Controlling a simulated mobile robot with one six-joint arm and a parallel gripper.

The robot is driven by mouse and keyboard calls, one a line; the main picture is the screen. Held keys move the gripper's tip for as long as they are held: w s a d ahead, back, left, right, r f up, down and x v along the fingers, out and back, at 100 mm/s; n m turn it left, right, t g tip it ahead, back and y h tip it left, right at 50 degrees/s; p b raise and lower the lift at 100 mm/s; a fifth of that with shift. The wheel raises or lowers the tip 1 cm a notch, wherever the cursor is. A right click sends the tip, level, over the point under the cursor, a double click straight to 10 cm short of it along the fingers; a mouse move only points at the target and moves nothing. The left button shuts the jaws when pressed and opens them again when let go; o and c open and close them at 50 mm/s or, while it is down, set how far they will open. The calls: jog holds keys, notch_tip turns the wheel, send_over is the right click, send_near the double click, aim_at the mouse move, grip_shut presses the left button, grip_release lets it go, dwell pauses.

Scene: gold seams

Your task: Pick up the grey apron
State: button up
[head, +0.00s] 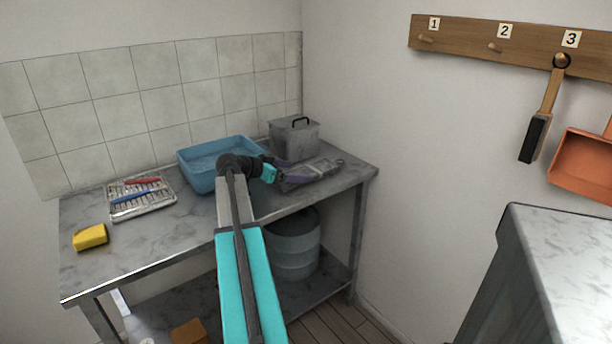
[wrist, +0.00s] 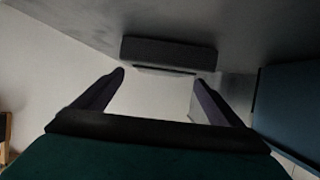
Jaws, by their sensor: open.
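A flat grey thing (head: 326,166), which looks like the folded grey apron, lies on the tabletop near its right end. My gripper hides part of it, and I cannot make out its details. My gripper (head: 308,172) is low over the worktop at this thing, its purple fingers pointing right. In the wrist view, my gripper (wrist: 160,82) is open, with the two fingers wide apart. A dark grey slab (wrist: 168,50) shows ahead of the gap between the fingertips; I cannot tell for certain that it is the apron. Nothing is held.
A grey drum (head: 294,250) stands below.

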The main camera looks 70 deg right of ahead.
aim_at(306, 171)
jog(key=shift+x, duration=2.15)
jog(key=shift+w, duration=0.1)
jog(key=shift+r, duration=0.1)
jog(key=c, duration=1.3)
